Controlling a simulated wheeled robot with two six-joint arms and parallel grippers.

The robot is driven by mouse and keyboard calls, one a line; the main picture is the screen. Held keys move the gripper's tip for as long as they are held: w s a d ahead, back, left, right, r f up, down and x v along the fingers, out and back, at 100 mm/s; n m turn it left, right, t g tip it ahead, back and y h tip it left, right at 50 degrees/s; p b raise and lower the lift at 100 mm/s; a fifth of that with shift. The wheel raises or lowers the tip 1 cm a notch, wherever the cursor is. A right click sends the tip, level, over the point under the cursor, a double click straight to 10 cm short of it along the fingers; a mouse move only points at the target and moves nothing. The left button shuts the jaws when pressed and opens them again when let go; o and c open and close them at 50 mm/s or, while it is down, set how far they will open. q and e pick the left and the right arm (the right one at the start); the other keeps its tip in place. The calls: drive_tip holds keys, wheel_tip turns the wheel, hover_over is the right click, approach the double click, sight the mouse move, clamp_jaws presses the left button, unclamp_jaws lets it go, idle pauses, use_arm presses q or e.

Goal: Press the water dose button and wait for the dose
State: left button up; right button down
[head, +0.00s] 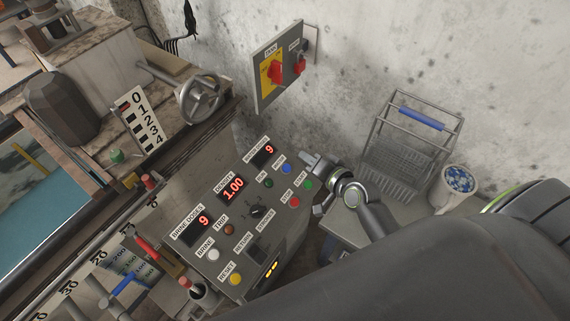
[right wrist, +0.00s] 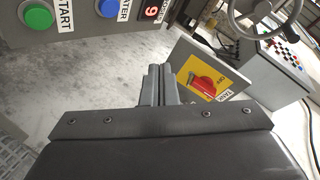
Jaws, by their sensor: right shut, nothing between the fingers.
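The control panel (head: 262,222) carries the blue water button (head: 286,168), near a small display (head: 268,150) that reads 9. In the right wrist view the blue button (right wrist: 107,7) shows at the top edge, cut off, with its label and the red 9 (right wrist: 151,10) beside it. My right gripper (head: 307,160) is shut and empty, just right of the blue button in the head view; whether it touches it I cannot tell. Its closed fingers (right wrist: 160,82) show at the middle of the right wrist view, away from the button there. My left gripper is not in view.
A green start button (head: 308,184) and red stop button (head: 295,202) sit close to my right gripper. The density display (head: 233,189) reads 1.00. A switch box (head: 280,66) is on the wall. A wire rack (head: 412,135) and white tub (head: 455,186) stand at right.

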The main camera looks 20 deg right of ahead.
sight(287, 168)
drive_tip(key=w+f+b, duration=0.1)
drive_tip(key=f, duration=0.1)
drive_tip(key=a+f+b, duration=0.1)
drive_tip(key=f+b, duration=0.1)
drive_tip(key=w+f+b, duration=0.1)
drive_tip(key=f+b, duration=0.1)
drive_tip(key=shift+w+a, duration=0.25)
drive_tip(key=shift+w, duration=0.05)
drive_tip(key=shift+w+a+f+b, duration=0.15)
drive_tip(key=shift+w+f+b, duration=0.15)
drive_tip(key=shift+f+b, duration=0.3)
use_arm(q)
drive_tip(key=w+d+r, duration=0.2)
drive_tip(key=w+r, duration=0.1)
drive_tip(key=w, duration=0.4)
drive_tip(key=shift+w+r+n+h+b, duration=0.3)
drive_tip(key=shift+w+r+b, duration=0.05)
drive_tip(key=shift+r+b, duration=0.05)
use_arm(e)
drive_tip(key=shift+w+a+f, duration=0.15)
drive_tip(key=shift+w+f, duration=0.1)
drive_tip(key=shift+f, duration=0.1)
idle(0.6)
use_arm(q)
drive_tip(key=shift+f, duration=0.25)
use_arm(e)
drive_tip(key=shift+w+a+f, duration=0.1)
drive_tip(key=shift+w+f, duration=0.05)
drive_tip(key=shift+f, duration=0.2)
